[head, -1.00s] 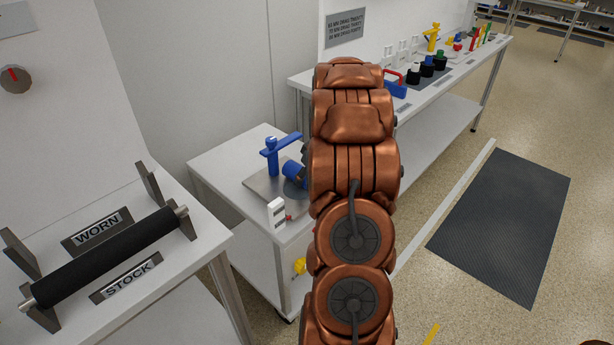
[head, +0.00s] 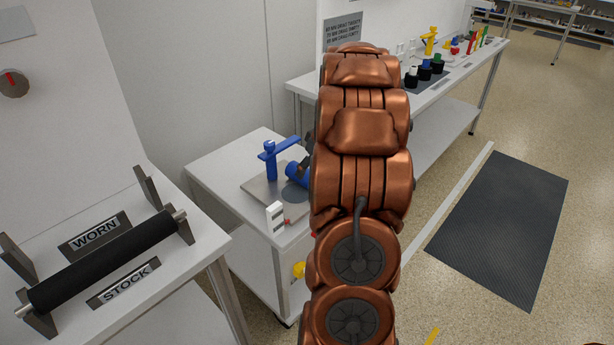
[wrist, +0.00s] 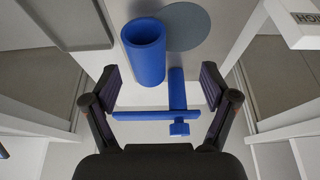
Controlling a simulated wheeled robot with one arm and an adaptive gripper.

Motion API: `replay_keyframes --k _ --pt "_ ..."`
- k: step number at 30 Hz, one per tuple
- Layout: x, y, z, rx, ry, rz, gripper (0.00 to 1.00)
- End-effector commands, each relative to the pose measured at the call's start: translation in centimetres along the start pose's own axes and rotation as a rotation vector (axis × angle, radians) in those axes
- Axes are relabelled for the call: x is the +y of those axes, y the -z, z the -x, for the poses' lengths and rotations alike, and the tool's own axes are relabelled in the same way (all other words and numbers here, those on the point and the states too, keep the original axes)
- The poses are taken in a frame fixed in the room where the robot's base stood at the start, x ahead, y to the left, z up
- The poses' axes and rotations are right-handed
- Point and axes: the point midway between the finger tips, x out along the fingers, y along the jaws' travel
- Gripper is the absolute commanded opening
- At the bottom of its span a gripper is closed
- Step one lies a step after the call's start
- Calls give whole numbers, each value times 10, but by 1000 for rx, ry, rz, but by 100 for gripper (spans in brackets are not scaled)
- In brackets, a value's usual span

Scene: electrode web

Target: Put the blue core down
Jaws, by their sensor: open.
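The blue core (wrist: 145,55) is a hollow blue tube with its open end showing in the wrist view. In the head view the core (head: 295,172) is partly behind my arm, over or on the grey plate (head: 262,194); I cannot tell its exact contact. A blue T-shaped post (head: 271,162) stands on the plate to its left; in the wrist view the post (wrist: 177,95) shows between my fingers. My gripper (wrist: 162,82) is open, its fingers on either side and apart from the core. My arm mostly hides the gripper in the head view.
A grey round disc (head: 294,196) marks the plate near the core. A small white box (head: 276,218) stands at the cart's front edge. A black roller (head: 100,262) rests on brackets at left. A long bench (head: 450,82) with colored parts stands behind.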

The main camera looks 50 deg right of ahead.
Motion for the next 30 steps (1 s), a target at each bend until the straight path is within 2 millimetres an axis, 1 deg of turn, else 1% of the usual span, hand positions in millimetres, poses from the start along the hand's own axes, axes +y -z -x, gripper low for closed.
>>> replay_keyframes --k 1,3,9,12,17,20,23,26,27,29,30 --pt "0 0 10 3 -2 1 85" --pt "0 0 22 1 -1 1 85" --pt "0 0 47 1 -1 0 85" --pt "0 0 53 0 0 0 85" --pt "0 0 56 -1 1 0 85" --pt "-7 1 56 -5 7 2 85" --pt "-34 6 57 -23 30 5 85" --pt "-81 10 62 -59 64 10 85" --pt "-104 11 65 -77 80 11 85" --pt "-139 6 68 -115 106 11 85" --pt "-162 3 72 -136 118 11 85"
